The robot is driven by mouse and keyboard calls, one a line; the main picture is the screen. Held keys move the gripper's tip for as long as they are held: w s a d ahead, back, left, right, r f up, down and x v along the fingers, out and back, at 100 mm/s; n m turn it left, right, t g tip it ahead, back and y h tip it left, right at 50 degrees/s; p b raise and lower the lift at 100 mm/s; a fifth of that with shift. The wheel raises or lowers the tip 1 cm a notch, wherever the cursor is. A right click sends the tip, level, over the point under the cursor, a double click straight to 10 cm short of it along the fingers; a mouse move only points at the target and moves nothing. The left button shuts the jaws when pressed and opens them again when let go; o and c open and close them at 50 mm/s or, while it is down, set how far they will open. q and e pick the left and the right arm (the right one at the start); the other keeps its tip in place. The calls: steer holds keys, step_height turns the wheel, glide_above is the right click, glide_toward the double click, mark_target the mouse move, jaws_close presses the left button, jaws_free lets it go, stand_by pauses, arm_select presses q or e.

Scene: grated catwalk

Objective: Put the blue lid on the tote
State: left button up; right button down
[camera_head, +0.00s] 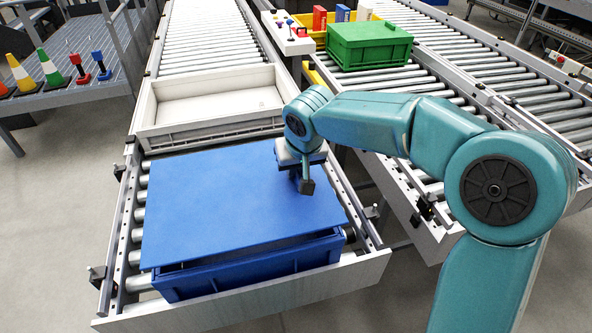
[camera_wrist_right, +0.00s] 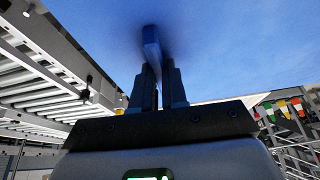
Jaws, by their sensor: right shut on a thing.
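The blue lid (camera_head: 220,200) is a flat sheet over the blue tote (camera_head: 255,268) on the near roller conveyor. The lid reaches past the tote on the left, and a dark gap shows under its front edge. Much of the tote is hidden beneath it. My right gripper (camera_head: 306,184) is over the lid's right part. In the right wrist view the gripper (camera_wrist_right: 158,88) is shut on the lid's blue handle (camera_wrist_right: 150,45), with the lid's surface (camera_wrist_right: 230,45) filling the top. Whether the lid touches the rim is unclear. My left gripper is not in view.
An open white tote (camera_head: 210,100) stands right behind the lid. A green lidded crate (camera_head: 368,45) and a yellow bin (camera_head: 318,38) are on the right conveyor. Cones and small coloured items stand on a side table (camera_head: 75,75) at left.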

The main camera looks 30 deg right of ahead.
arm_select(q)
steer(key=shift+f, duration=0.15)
arm_select(e)
steer(key=shift+s, duration=0.1)
step_height(320, 180, down, 2)
stand_by(0.4)
